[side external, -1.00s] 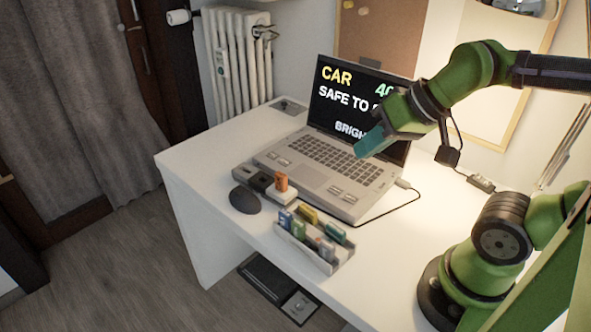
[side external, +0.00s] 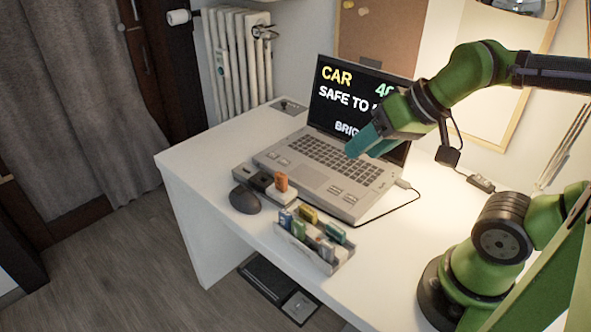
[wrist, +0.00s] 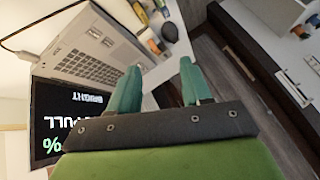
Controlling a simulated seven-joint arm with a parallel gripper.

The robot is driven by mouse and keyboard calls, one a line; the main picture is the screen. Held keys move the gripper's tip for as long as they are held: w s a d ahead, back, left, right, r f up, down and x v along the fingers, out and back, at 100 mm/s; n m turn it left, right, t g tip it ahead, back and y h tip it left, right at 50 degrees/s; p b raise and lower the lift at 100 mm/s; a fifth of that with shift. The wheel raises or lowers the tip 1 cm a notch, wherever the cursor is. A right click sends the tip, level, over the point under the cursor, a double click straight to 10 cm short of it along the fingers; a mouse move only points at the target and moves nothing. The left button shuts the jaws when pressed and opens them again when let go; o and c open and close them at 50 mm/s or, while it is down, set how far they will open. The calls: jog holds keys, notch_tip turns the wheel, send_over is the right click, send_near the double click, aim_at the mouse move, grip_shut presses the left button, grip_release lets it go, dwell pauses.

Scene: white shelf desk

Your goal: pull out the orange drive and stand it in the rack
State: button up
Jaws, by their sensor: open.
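The orange drive (side external: 281,182) stands upright in the pale end of a hub (side external: 259,180) beside the laptop's front left edge. It shows small in the wrist view (wrist: 156,46). The rack (side external: 309,256) is a light grey tray near the front of the desk, with several drives of other colours standing in it. My gripper (side external: 353,152) has teal fingers and hangs over the laptop keyboard, above and to the right of the orange drive. In the wrist view its two fingers (wrist: 160,85) are apart with nothing between them.
The open laptop (side external: 325,165) fills the middle of the desk, its screen lit with text. A black mouse (side external: 244,200) lies left of the rack. A black cable (side external: 398,204) curves right of the laptop. Bare desk (side external: 385,245) is free right of the rack.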

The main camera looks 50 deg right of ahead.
jog(key=shift+f, duration=0.1)
jog(key=n+g+h, duration=0.2)
jog(key=n+g, duration=0.2)
jog(key=g, duration=0.3)
send_over(281, 174)
notch_tip(281, 174, down, 4)
jog(key=r, duration=0.1)
jog(key=shift+n, duration=0.3)
jog(key=f, duration=1.1)
jog(key=shift+w+d, duration=0.1)
jog(key=shift+d, duration=0.1)
jog(key=shift+a+f, duration=0.2)
jog(key=shift+f, duration=2.5)
jog(key=shift+c, duration=0.5)
grip_shut()
